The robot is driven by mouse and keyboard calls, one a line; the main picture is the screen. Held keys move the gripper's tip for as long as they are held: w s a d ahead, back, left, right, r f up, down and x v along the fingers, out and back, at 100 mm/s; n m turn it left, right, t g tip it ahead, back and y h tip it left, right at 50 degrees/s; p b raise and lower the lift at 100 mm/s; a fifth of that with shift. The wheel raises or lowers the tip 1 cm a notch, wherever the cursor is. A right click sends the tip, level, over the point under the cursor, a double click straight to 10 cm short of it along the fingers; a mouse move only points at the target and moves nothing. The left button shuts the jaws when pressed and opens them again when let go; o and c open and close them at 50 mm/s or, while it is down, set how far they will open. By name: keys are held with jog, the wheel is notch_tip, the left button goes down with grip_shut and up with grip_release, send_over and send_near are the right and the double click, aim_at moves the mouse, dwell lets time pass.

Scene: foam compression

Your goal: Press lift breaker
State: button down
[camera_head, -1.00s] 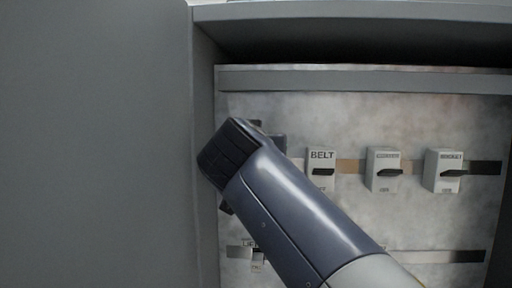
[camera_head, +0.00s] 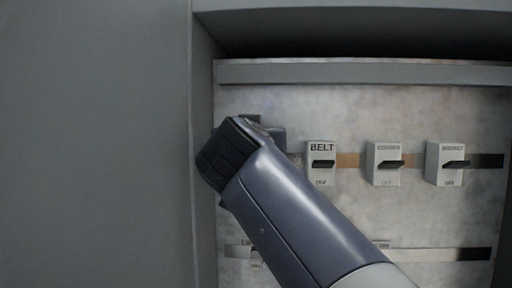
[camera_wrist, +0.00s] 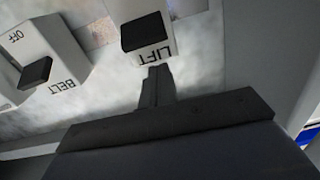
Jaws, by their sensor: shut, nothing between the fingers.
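The lift breaker (camera_wrist: 155,55) is a white block with a black lever (camera_wrist: 144,31). In the wrist view it is upside down at the top centre, labelled LIFT. My gripper (camera_wrist: 157,72) is shut and empty, its narrow dark fingertips just at or very near the labelled edge of the lift breaker; I cannot tell if they touch. In the head view my arm (camera_head: 285,215) covers the lift breaker and the fingers.
The belt breaker (camera_head: 321,172) stands right of my arm, also in the wrist view (camera_wrist: 50,60). Two more breakers (camera_head: 384,174) (camera_head: 446,174) follow to the right. A lower rail (camera_head: 440,255) is partly covered by my arm. Grey cabinet walls (camera_head: 205,150) enclose the panel at left and top.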

jog(key=shift+g+h, duration=0.3)
jog(key=shift+w+a+f+b, duration=0.15)
jog(key=shift+f+b, duration=0.7)
jog(key=shift+f, duration=0.5)
jog(key=shift+w+d+f+b, duration=0.1)
jog(key=shift+f+b, duration=0.75)
jog(key=shift+f, duration=0.45)
jog(key=s+a+f+t+h+b, duration=0.1)
jog(key=s+f+t+b, duration=0.4)
jog(key=s+b, duration=0.7)
jog(key=a+b, duration=0.1)
jog(key=b, duration=0.7)
jog(key=shift+s+a+b, duration=0.2)
jog(key=shift+b, duration=0.15)
jog(key=shift+w, duration=0.1)
